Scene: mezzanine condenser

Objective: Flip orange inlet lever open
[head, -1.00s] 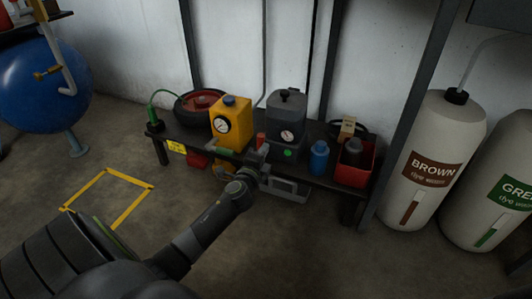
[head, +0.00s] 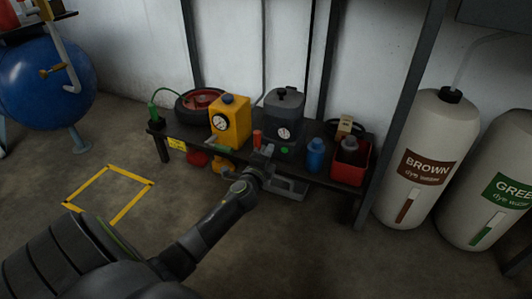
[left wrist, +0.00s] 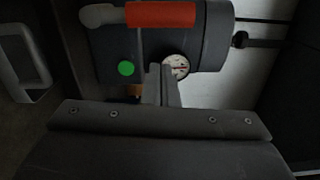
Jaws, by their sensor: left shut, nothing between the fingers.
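The orange lever (head: 257,138) stands up at the front left of the dark grey unit (head: 285,108) on the low black bench. In the left wrist view the orange lever (left wrist: 160,14) lies across the top of the picture, with a pale rounded end at its left. My left gripper (head: 266,150) is shut and empty, close to the front of the grey unit and right of the lever. In the wrist view its fingers (left wrist: 161,70) point at the unit, below the lever in the picture and apart from it. My right gripper is not in view.
A round gauge (left wrist: 176,67) and green button (left wrist: 125,68) flank the fingertips. A yellow unit (head: 230,125) stands left of the grey one. A blue bottle (head: 316,155) and a red bin (head: 350,168) stand to the right. The floor in front is open.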

